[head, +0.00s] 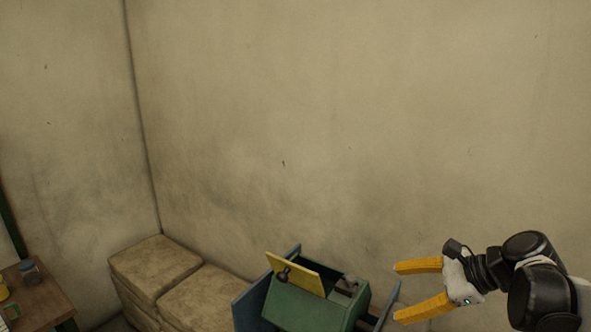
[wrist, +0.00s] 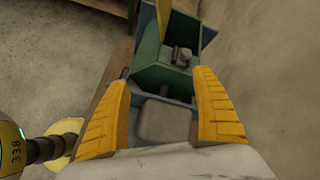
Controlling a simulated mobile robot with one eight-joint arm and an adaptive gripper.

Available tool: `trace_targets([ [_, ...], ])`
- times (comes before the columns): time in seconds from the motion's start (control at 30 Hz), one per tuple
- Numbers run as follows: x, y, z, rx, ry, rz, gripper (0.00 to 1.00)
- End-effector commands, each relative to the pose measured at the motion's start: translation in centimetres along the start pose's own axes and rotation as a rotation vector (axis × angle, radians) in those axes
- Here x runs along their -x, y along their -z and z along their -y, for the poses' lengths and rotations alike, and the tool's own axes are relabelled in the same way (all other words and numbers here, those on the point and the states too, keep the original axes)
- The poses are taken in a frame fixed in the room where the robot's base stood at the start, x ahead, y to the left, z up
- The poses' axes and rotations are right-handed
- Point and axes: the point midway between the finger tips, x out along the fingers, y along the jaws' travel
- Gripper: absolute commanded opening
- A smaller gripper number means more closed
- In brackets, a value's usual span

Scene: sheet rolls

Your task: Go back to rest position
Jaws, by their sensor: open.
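My gripper (head: 408,289) is at the lower right of the head view, with its two yellow fingers spread apart and nothing between them. Its fingers also show in the wrist view (wrist: 160,92), open, with a green box-like machine (wrist: 155,72) beyond the tips. In the head view the green machine (head: 300,308) stands to the left of the gripper, with a gap between them in the picture. It has a tilted yellow panel (head: 298,275) on top. No sheet roll can be made out in either view.
Stacked pale beige blocks or sacks (head: 158,268) stand in the corner left of the machine. A wooden table (head: 40,303) with a small jar (head: 29,271) is at the far left. Bare walls (head: 350,130) fill the upper view. A yellow rounded part marked 338 (wrist: 10,150) shows at the wrist view's lower left.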

Motion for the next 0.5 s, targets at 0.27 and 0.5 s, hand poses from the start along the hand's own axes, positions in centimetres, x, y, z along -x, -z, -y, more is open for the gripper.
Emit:
trace_targets([
  [0.27,0.3,-3.4,-7.9,0.692,-0.136,-0.295,0.77],
  [0.5,2.2,-3.5,-12.9,1.325,-0.299,-0.499,0.77],
])
